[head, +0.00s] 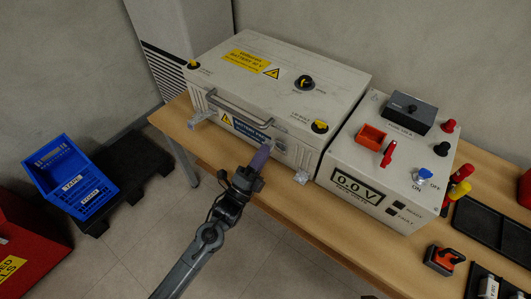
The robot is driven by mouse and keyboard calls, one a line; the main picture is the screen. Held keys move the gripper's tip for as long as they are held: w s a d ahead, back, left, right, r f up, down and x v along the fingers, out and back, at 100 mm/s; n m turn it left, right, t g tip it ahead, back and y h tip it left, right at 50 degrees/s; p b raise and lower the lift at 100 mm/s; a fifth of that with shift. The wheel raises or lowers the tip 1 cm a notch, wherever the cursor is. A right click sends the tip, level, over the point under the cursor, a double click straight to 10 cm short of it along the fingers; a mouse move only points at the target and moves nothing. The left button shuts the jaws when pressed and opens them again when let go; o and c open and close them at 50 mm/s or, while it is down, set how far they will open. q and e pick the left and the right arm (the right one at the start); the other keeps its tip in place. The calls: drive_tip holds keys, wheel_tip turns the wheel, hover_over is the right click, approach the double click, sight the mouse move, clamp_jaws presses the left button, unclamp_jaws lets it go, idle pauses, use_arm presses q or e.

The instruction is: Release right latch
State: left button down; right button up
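A pale metal box (315,62) with a closed lid stands on the wooden table. Its lid carries a yellow-and-black knob (320,127) at the front right corner and another (193,65) at the left corner. Silver latch-like brackets show low at the front, a left one (203,113) and a right one (301,177). I cannot tell for certain which part is the right latch. My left gripper (261,156), with purple fingers, is in front of the box's front face, left of the right bracket. Its fingers look like one block, and contact is unclear. My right gripper is not in view.
A front handle (238,107) sticks out from the box. An orange-black device (443,260) and black trays (482,221) lie further right. A blue bin (70,175) stands at left.

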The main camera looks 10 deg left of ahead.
use_arm(q)
drive_tip(key=shift+s+a+f, duration=0.1)
drive_tip(key=shift+f, duration=0.3)
drive_tip(key=shift+s+a+f, duration=0.1)
drive_tip(key=shift+s+f, duration=0.1)
drive_tip(key=shift+f, duration=0.15)
drive_tip(key=c, duration=1.3)
unclamp_jaws()
drive_tip(key=shift+w+r, duration=0.1)
drive_tip(key=shift+r, duration=0.1)
